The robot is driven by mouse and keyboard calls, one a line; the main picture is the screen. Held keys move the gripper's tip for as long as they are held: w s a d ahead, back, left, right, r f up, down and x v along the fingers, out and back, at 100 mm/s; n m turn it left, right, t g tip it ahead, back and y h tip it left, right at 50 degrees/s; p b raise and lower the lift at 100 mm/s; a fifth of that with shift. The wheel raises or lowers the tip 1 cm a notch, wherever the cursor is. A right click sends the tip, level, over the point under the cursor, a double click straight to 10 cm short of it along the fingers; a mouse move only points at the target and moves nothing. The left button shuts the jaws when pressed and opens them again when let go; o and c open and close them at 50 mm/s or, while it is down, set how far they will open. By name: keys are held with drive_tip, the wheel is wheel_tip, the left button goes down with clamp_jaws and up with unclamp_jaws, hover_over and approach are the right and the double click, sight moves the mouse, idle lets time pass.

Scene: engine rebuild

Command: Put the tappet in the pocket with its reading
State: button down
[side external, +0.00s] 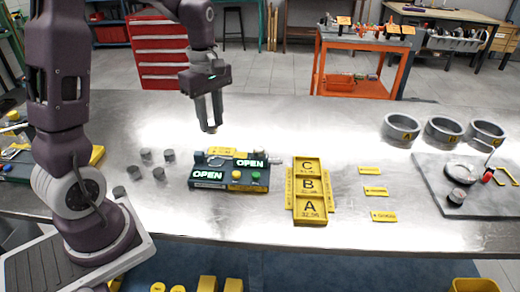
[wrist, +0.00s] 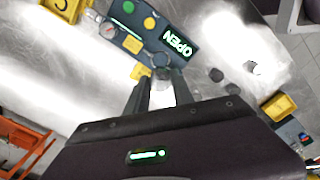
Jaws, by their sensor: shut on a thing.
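My gripper (side external: 209,126) is in the air behind the dark measuring box (side external: 202,179), fingers pointing down. Its fingers are shut on a small grey tappet (wrist: 161,61), mostly hidden in the side view. The yellow tray (side external: 290,211) stands right of the box, with pockets marked C (side external: 307,167), B (side external: 311,186) and A (side external: 310,208). Small numbers under the letters are too blurred to read surely. No tappet shows in the pockets.
Several loose grey tappets (side external: 158,174) stand left of the box. Yellow tags (side external: 376,191) lie right of the tray. Three grey rings (side external: 444,131) and a grey plate (side external: 435,190) with parts are at the far right. The table behind the tray is clear.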

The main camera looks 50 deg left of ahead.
drive_tip(key=w+d+f+m, duration=0.2)
drive_tip(key=w+d+m, duration=0.2)
drive_tip(key=w+d, duration=1.3)
drive_tip(key=f, duration=0.3)
drive_tip(key=w+f, duration=0.1)
drive_tip(key=f, duration=0.4)
drive_tip(key=shift+w+a+f, duration=0.25)
drive_tip(key=shift+w+f, duration=0.1)
drive_tip(key=shift+f, duration=0.4)
drive_tip(key=shift+f, duration=0.15)
